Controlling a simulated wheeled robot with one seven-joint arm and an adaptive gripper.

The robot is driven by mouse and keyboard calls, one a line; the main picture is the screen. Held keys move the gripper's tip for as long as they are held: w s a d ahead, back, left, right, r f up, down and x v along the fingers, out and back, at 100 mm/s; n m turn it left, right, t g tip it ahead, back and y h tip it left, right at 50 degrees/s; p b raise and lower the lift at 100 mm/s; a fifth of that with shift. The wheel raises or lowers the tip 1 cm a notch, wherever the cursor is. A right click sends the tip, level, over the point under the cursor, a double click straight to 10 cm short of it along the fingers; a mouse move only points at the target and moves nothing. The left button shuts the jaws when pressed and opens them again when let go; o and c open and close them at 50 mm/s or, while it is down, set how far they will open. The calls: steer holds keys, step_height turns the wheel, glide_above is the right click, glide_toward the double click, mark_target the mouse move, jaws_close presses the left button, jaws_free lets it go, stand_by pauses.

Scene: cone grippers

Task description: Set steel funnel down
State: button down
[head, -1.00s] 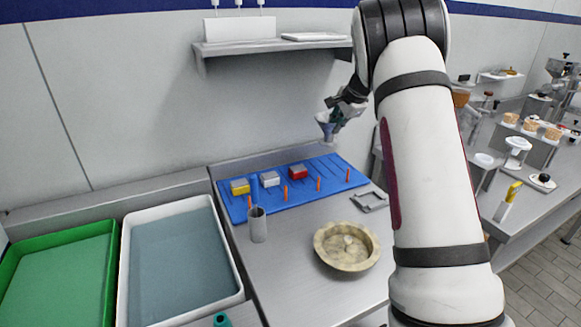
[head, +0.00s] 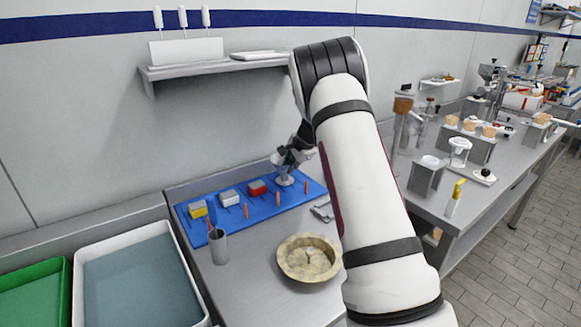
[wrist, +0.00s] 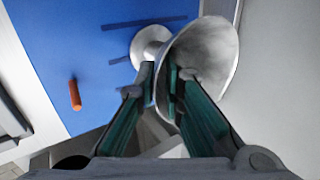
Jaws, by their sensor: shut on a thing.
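The steel funnel (wrist: 205,55) is a shiny cone in the wrist view, with a round foot-like disc (wrist: 150,45) beside it over the blue mat (wrist: 85,45). My gripper (wrist: 163,88) is shut on the funnel, its two dark green fingers on either side of the near part. In the head view the funnel (head: 283,168) is at the back right of the blue mat (head: 255,208), low over or touching it; I cannot tell which. My gripper (head: 292,158) is at its upper right side.
A steel cup (head: 218,247) and a stone-coloured bowl (head: 308,259) stand in front. A wall shelf (head: 212,66) hangs above.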

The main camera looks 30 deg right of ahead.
steer(key=c, duration=2.1)
jaws_free()
steer(key=shift+f, duration=0.15)
steer(key=o, duration=0.4)
